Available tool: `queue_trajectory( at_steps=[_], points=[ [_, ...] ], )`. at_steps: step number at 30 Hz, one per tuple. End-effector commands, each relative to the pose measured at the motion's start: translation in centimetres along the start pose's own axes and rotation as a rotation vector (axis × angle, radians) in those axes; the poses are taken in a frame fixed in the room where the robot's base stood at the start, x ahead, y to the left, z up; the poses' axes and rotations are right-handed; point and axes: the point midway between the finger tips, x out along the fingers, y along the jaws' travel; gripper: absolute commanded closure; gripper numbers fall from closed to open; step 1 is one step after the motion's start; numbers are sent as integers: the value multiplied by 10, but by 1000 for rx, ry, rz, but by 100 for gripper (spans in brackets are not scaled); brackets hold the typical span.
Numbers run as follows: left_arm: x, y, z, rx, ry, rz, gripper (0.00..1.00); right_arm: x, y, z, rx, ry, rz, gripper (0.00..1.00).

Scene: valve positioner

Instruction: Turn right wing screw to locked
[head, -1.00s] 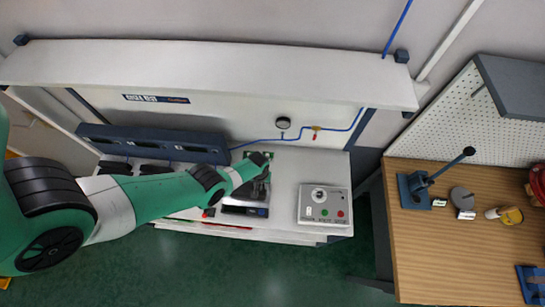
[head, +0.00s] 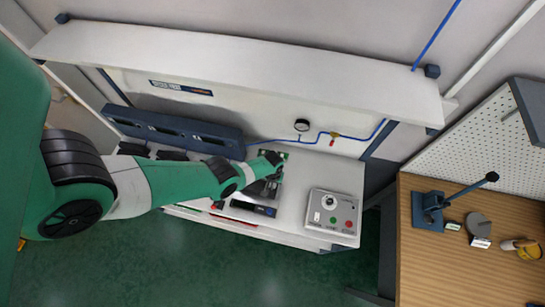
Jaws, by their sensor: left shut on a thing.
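My left gripper (head: 274,178) is at the end of the green arm that comes in from the left. It is over the grey-and-dark device (head: 256,208) on the white bench, at the device's upper part. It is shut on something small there. The wing screws are too small and too covered by the gripper to make out, so I cannot tell the right one's angle. My right gripper is not in view.
A grey control box (head: 332,212) with a knob and green and red buttons stands right of the device. A shelf (head: 240,68) overhangs the bench. A blue air line with a gauge (head: 301,125) runs along the back panel. A wooden table (head: 440,270) with a lever press (head: 430,208) is at the right.

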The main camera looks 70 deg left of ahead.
Motion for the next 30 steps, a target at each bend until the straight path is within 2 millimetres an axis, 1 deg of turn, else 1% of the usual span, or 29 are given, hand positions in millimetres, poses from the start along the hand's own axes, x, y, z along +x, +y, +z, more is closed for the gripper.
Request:
queue_trajectory(
  at_steps=[5, 11, 30],
  points=[
    [0, 0, 0, 52, -1, 0, 100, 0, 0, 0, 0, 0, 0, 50],
    [0, 0, 0, 174, -1, 0, 100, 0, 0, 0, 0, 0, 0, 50],
    [0, 0, 0, 769, -1, 0, 100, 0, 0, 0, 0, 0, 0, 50]
  ],
)
